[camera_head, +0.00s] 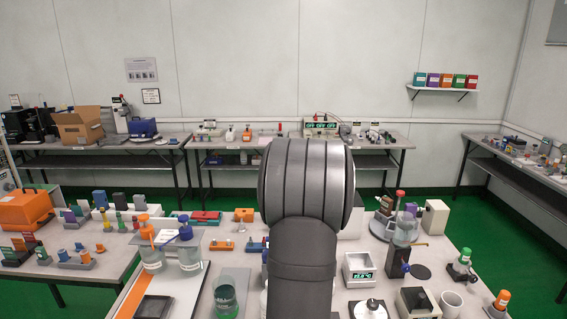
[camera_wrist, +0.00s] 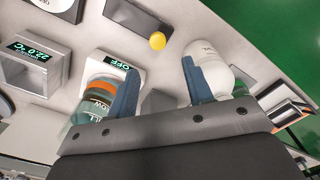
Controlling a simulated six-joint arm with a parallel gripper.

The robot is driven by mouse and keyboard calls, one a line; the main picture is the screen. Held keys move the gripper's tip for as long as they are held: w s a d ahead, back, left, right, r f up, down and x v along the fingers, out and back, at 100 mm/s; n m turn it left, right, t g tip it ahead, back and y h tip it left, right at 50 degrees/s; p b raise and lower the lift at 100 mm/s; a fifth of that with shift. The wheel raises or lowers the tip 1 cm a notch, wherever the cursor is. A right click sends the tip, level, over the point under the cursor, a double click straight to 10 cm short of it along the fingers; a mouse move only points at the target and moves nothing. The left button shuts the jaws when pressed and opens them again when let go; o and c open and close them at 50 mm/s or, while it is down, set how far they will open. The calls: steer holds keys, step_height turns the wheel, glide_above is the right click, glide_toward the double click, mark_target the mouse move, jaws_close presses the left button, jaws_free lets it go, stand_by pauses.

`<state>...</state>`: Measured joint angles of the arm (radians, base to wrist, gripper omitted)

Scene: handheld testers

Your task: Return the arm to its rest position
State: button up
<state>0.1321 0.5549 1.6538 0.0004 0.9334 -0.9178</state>
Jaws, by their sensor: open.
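In the head view, my dark grey arm (camera_head: 305,200) rises through the middle of the picture over the bench. My gripper is hidden behind it there. In the wrist view, my gripper (camera_wrist: 158,82) shows two blue fingers spread wide apart with nothing held between them. A white bottle (camera_wrist: 210,62) is beside or behind the right finger. A bottle with an orange band (camera_wrist: 100,88) is beside the left finger. I cannot tell whether either finger touches a bottle.
The front bench holds an orange-capped bottle (camera_head: 151,250), a blue-capped bottle (camera_head: 188,256), a green beaker (camera_head: 226,298), a digital scale (camera_head: 359,268) and a mug (camera_head: 452,303). The wrist view shows a yellow ball (camera_wrist: 157,41) and a display box (camera_wrist: 30,62). Green floor lies at right.

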step_height(320, 180, up, 9)
step_height(320, 180, down, 17)
steer(key=shift+f, duration=0.2)
steer(key=d, duration=0.4)
steer(key=shift+d+f, duration=0.2)
steer(key=shift+d, duration=0.05)
step_height(320, 180, up, 25)
steer(key=m, duration=0.9)
steer(key=shift+w+f, duration=0.15)
